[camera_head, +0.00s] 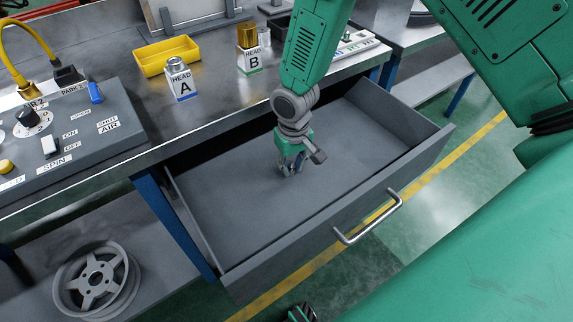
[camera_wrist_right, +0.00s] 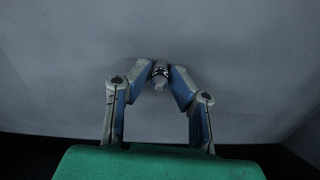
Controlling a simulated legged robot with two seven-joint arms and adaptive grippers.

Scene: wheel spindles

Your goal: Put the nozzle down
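My right gripper (camera_head: 290,170) points down into the open grey drawer (camera_head: 225,195), low over its bare floor. In the right wrist view its fingers (camera_wrist_right: 160,76) close in on a small metallic nozzle (camera_wrist_right: 160,71) and hold it between the tips. The nozzle is small and dim there, and I cannot tell whether it touches the drawer floor. In the head view the fingers and wrist hide it. I do not make out my left gripper.
On the bench stand a yellow tray (camera_head: 165,57), the HEAD A block (camera_head: 181,82) and the HEAD B block (camera_head: 249,60). A control panel (camera_head: 70,130) is at left. The drawer front has a metal handle (camera_head: 368,220). A wheel (camera_head: 97,280) lies on the lower shelf.

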